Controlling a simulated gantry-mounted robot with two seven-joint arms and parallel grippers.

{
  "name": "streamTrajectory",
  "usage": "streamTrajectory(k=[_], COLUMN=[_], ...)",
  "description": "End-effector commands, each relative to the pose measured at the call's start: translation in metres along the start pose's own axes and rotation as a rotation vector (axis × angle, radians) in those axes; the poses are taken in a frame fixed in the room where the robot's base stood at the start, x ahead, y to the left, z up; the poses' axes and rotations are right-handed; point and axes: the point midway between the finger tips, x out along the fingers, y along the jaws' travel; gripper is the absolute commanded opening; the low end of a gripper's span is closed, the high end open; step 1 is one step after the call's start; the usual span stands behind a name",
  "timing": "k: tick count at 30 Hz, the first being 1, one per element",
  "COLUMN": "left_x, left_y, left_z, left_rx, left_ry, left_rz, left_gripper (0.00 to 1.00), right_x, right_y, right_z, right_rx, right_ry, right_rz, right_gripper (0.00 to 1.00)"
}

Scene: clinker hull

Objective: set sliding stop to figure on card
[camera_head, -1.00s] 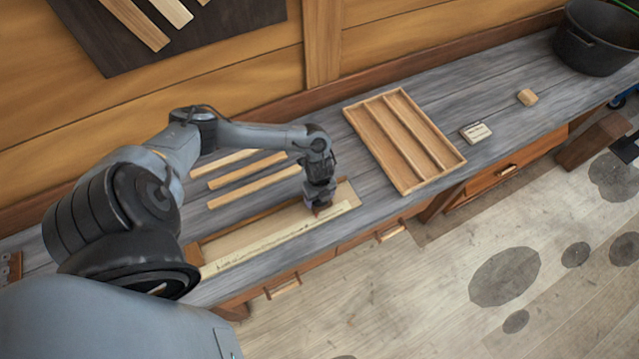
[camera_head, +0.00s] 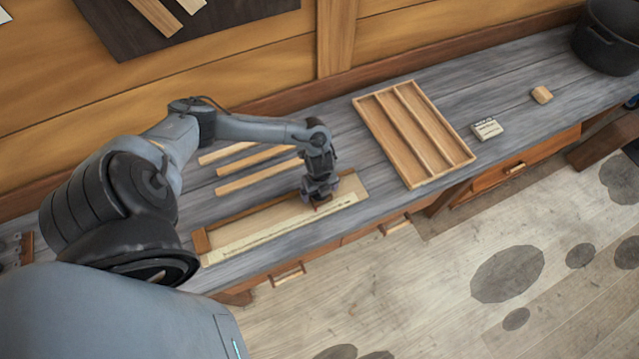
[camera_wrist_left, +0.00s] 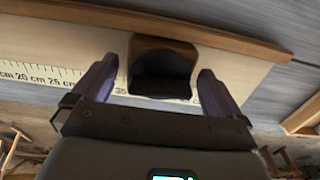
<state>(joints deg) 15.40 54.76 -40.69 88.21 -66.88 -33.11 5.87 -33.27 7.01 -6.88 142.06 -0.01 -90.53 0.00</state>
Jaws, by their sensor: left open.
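The measuring board (camera_head: 232,238) lies along the front of the bench, with a pale centimetre scale along its near side. The scale also shows in the left wrist view (camera_wrist_left: 40,75), where 20, 25 and 35 can be read. The sliding stop (camera_wrist_left: 160,62), a dark brown block, sits on the board near the 35 mark. My left gripper (camera_wrist_left: 160,85) is open, with one finger on each side of the stop and a gap at each. In the head view this gripper (camera_head: 320,196) hides most of the stop. A small card (camera_head: 487,128) lies right of the tray; its writing is too small to read.
A wooden tray with long compartments (camera_head: 467,158) lies right of the board. Several loose wooden strips (camera_head: 258,180) lie behind the board. A small wooden block (camera_head: 541,94) and a black pot (camera_head: 606,45) stand farther right. Bare bench surrounds the card.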

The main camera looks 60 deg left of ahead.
Motion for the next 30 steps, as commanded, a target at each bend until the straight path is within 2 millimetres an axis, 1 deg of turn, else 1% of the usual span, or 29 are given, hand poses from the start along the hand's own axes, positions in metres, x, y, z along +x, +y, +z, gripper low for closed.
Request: streamTrajectory(k=[5, 15, 18, 21, 24, 30], left_x=[-0.017, -0.074, -0.087, -0.098, -0.104, -0.107], left_y=[-0.001, -0.001, -0.001, -0.001, -0.001, 0.000], left_z=[0.001, 0.001, 0.000, 0.000, 0.000, 0.000], left_rx=[0.001, 0.003, 0.002, 0.001, 0.001, 0.000], left_ry=[-0.001, -0.001, -0.001, -0.001, -0.001, 0.000], left_rz=[-0.003, -0.004, -0.003, -0.002, -0.002, 0.000], left_gripper=[1.00, 1.00, 1.00, 1.00, 1.00, 1.00], right_x=[-0.001, -0.003, -0.003, -0.003, -0.003, -0.003], right_y=[0.001, 0.001, 0.000, -0.001, -0.001, -0.001], right_z=[0.000, -0.001, -0.001, -0.001, -0.001, -0.002], right_rx=[-0.003, -0.001, 0.001, 0.003, 0.005, 0.006], right_ry=[-0.001, 0.000, 0.000, 0.001, 0.001, 0.001], right_rz=[0.003, 0.001, 0.000, -0.002, -0.004, -0.005], right_gripper=[0.43, 0.43, 0.43, 0.43, 0.43, 0.43])
